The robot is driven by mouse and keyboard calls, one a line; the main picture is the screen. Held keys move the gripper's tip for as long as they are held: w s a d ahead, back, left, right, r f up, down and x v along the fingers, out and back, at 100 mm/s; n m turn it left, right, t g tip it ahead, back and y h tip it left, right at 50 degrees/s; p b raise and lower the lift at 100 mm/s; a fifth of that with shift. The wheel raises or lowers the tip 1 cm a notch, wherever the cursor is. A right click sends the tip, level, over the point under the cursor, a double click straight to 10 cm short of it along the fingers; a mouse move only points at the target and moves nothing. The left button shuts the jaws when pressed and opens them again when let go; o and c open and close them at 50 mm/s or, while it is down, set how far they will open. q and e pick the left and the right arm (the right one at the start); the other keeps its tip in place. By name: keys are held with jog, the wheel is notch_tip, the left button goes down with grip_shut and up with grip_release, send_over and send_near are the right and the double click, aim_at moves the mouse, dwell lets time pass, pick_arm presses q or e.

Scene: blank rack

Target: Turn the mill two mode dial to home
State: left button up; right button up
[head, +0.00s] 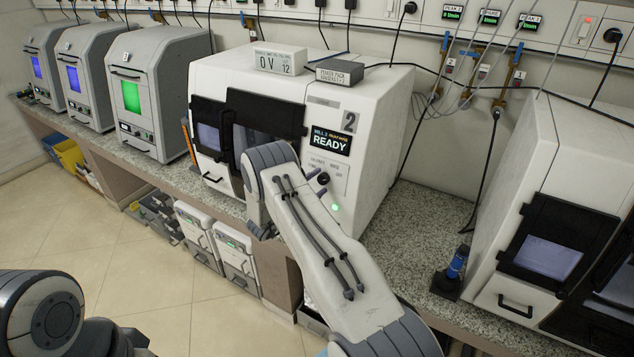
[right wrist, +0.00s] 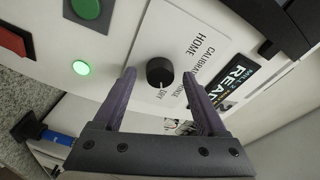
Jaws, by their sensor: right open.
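Mill two (head: 378,110) is the large white machine marked 2. Its screen (head: 330,140) reads READY. Its black round mode dial (head: 323,178) sits on the front panel below the screen and shows large in the right wrist view (right wrist: 160,73). The dial's white mark points down in that view, toward a label that looks like DRY; HOME is printed at the plate's upper side. My right gripper (right wrist: 158,78) is open, its fingers on either side of the dial with visible gaps. In the head view my right arm hides most of this gripper. My left gripper is out of view.
A green lamp (right wrist: 81,68), a green button (right wrist: 86,10) and a red button (right wrist: 12,42) lie beside the dial plate. Another white machine (head: 575,190) stands to the right. Bare counter (head: 425,215) lies between the machines, with a blue-banded device (head: 457,262).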

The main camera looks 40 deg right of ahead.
grip_shut()
